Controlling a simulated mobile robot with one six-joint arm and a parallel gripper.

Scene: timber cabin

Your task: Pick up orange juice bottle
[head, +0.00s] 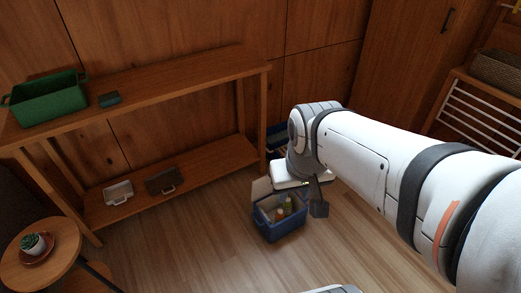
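A blue bin (281,231) stands on the wooden floor with several small items inside. One is a small bottle with an orange part (279,214), which may be the orange juice bottle; it is too small to be sure. A yellow-green bottle (287,203) stands beside it.
A wooden two-level shelf stands left, with a green basket (48,103) on top and small handled containers (161,182) below. A round table (62,248) with a potted plant (34,244) is front left. Floor before the shelf is clear.

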